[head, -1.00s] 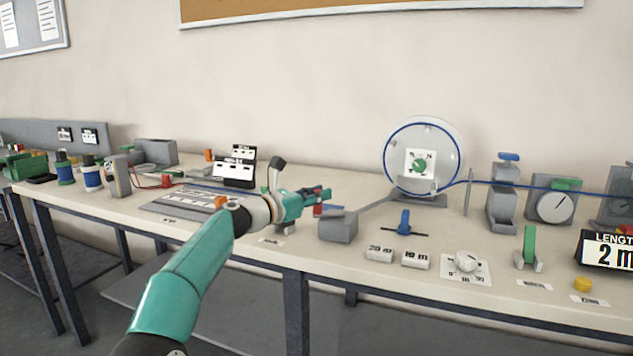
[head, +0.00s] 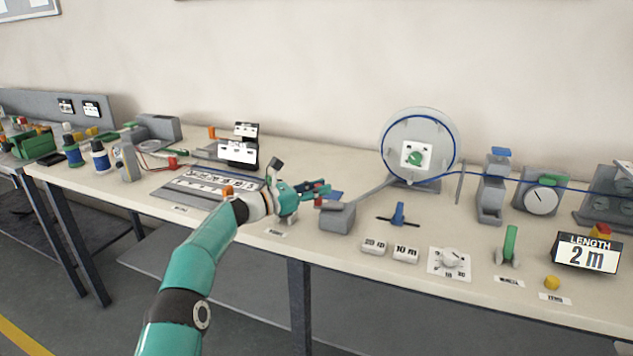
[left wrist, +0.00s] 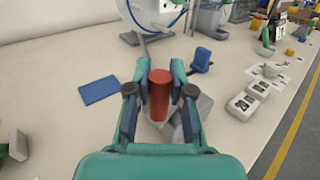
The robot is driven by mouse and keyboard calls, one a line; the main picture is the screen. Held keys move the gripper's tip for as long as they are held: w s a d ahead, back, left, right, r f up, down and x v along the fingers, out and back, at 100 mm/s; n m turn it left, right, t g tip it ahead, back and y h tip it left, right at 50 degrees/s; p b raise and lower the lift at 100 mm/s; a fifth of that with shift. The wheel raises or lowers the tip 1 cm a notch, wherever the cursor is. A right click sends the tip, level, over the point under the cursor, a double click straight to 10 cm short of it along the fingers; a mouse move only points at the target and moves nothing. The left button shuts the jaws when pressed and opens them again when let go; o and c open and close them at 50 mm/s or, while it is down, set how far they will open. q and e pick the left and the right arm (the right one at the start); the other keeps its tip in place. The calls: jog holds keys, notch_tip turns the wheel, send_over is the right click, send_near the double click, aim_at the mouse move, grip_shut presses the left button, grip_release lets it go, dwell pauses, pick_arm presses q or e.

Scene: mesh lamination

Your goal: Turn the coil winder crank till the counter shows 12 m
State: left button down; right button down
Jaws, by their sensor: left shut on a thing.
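The coil winder is a pale round reel (head: 400,165) with a blue line around its rim and a green-centred white plate on its face. A grey bar runs from its foot to a grey block (head: 337,217). My left gripper (head: 322,188) is just left of that block. In the left wrist view the gripper (left wrist: 162,84) is shut on an upright red crank handle (left wrist: 160,92), which also shows as a small red piece in the head view (head: 318,202). The black-and-white counter (head: 587,253) reads LENGTH 2 m. My right gripper is not in view.
A blue flat piece (left wrist: 99,90) lies left of the gripper. Blue cable runs right past guides.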

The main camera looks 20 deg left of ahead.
pick_arm(q)
jog(key=shift+f, duration=0.15)
jog(key=c, duration=1)
grip_release()
jog(key=shift+s+a, duration=0.1)
jog(key=shift+a, duration=0.05)
jog(key=v, duration=1.1)
jog(key=shift+s+a, duration=0.2)
jog(key=shift+s, duration=0.1)
